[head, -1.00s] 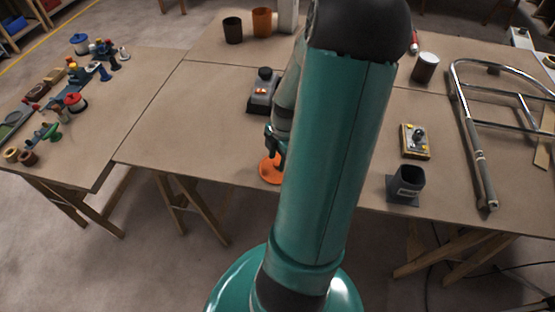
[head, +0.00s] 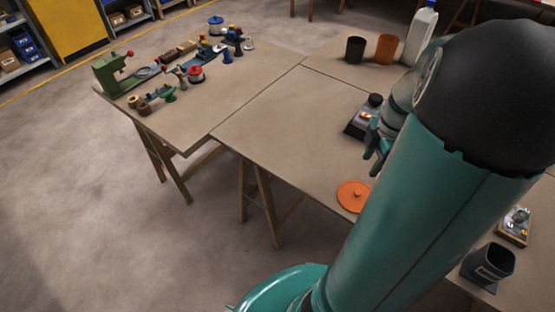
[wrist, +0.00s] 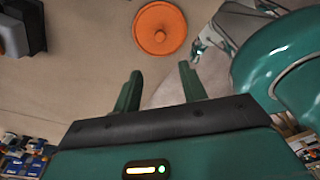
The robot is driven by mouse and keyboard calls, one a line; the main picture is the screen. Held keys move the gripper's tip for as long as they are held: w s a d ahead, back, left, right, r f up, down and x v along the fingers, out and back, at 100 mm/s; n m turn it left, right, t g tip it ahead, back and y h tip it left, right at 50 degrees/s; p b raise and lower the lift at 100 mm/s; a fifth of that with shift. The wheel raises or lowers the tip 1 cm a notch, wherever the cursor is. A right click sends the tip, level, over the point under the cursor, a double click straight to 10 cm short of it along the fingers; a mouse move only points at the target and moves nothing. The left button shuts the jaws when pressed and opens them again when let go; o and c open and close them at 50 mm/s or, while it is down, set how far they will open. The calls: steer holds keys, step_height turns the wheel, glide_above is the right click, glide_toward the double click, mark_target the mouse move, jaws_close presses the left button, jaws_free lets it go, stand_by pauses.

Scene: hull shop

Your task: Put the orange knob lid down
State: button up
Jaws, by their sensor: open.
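The orange knob lid (head: 353,196) lies flat on the brown table near its front edge, knob up. In the wrist view the whole lid (wrist: 160,29) shows at the top, beyond my fingertips, with clear table between. My gripper (head: 374,150) is open and empty above the table, just behind the lid in the head view. Its two green fingers stand apart in the wrist view (wrist: 160,80). Part of my gripper is hidden behind my arm in the head view.
A dark square holder (head: 488,266) is at right. The table left of the lid is clear.

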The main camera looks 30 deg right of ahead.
steer(key=w+a+r+m+h, duration=0.1)
steer(key=w+a+r+m, duration=0.15)
steer(key=a, duration=0.25)
steer(key=w+a+r+m+t+h, duration=0.1)
steer(key=a+r+m, duration=0.1)
steer(key=a+r, duration=0.3)
steer(key=w+a+r+m+h, duration=0.1)
steer(key=w+a+r+m, duration=0.1)
steer(key=a, duration=0.4)
steer(key=s+a+r+m+t+y, duration=0.1)
steer(key=a+r+m+t, duration=0.1)
steer(key=a, duration=0.5)
steer(key=s+a+r+m+t, duration=0.2)
steer(key=a+r+m, duration=0.2)
steer(key=a, duration=0.4)
steer(key=shift+s+a+m+y, duration=0.15)
steer(key=shift+s+m+y, duration=0.1)
steer(key=shift+m+y, duration=0.15)
steer(key=shift+c, duration=0.6)
